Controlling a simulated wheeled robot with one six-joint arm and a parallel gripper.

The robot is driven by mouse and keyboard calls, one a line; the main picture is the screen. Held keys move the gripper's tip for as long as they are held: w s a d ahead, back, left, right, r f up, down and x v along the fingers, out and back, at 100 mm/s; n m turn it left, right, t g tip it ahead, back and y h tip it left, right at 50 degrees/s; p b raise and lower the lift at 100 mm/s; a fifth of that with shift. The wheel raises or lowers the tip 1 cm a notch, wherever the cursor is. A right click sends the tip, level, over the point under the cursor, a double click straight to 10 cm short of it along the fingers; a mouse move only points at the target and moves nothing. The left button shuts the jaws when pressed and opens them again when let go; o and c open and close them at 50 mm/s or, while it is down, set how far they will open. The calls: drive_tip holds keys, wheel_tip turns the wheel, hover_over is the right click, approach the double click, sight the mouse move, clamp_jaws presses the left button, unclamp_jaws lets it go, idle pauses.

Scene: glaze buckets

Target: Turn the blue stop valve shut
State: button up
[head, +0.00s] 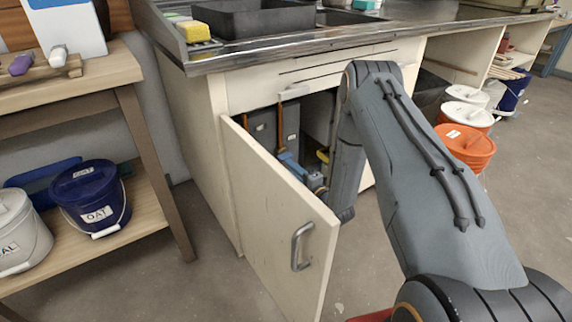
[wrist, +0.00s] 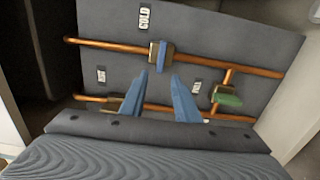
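The blue stop valve (wrist: 161,56) sits on the upper copper pipe of a grey panel, below a "COLD" label (wrist: 145,17). Its brass body carries a blue handle that stands roughly across the pipe in the picture. My gripper (wrist: 159,78) is open, its two blue fingers pointing at the panel. The fingertips lie either side of and a little below the handle in the wrist view; I see nothing between them, and cannot tell if they touch it. In the head view my gripper (head: 291,163) is inside the open cupboard, where the blue valve cannot be made out.
A green-handled valve (wrist: 228,97) is on the right pipe branch. A brass fitting (wrist: 112,104) is partly hidden behind the left finger on the lower pipe (wrist: 92,98). The cupboard door (head: 275,225) stands open beside my arm. Orange buckets (head: 466,147) stand at right.

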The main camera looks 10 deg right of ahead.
drive_tip(key=shift+v, duration=1.25)
